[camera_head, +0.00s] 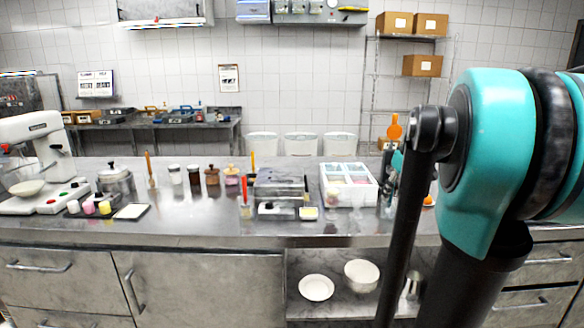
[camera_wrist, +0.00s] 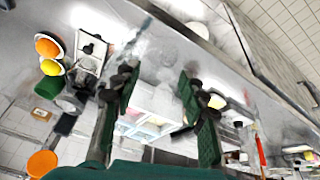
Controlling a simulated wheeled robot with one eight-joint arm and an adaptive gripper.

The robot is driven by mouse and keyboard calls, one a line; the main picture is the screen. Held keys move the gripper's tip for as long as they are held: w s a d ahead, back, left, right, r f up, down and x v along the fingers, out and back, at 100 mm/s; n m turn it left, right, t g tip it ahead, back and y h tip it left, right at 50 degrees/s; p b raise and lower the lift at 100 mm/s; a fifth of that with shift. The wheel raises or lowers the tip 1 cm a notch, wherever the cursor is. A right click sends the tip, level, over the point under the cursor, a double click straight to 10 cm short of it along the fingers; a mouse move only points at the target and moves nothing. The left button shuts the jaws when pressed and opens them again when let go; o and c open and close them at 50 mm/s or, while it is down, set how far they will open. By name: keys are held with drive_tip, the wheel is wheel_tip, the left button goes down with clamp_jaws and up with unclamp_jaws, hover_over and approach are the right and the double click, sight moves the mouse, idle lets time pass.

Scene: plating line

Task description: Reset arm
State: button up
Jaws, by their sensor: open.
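My gripper (camera_wrist: 158,88) shows in the wrist view with its two dark green fingers spread apart and nothing between them. Beyond the fingers is the steel counter (camera_wrist: 160,48), with a white divided tray (camera_wrist: 150,122) below and between the fingers in the picture. In the head view my arm fills the right side in teal and black. It hides part of the counter there, and I cannot clearly make out the gripper in that view.
The counter (camera_head: 260,220) holds a stand mixer (camera_head: 35,150), several jars, a steel pot (camera_head: 115,178) and the white tray (camera_head: 349,187). A white bowl (camera_head: 362,275) and a plate (camera_head: 316,288) stand on the shelf below. An orange round item (camera_wrist: 42,163) lies left of the fingers.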

drive_tip(key=s+a+f+m, duration=0.2)
drive_tip(key=s+a+f, duration=0.4)
drive_tip(key=s+f, duration=0.4)
drive_tip(key=s+a+f+m, duration=0.1)
drive_tip(key=s+a+f, duration=0.5)
drive_tip(key=s+f, duration=0.5)
wheel_tip(320, 180, down, 4)
drive_tip(key=shift+s+a+r+m+h, duration=0.15)
drive_tip(key=shift+s+a+m+h, duration=0.15)
drive_tip(key=shift+a+m, duration=0.1)
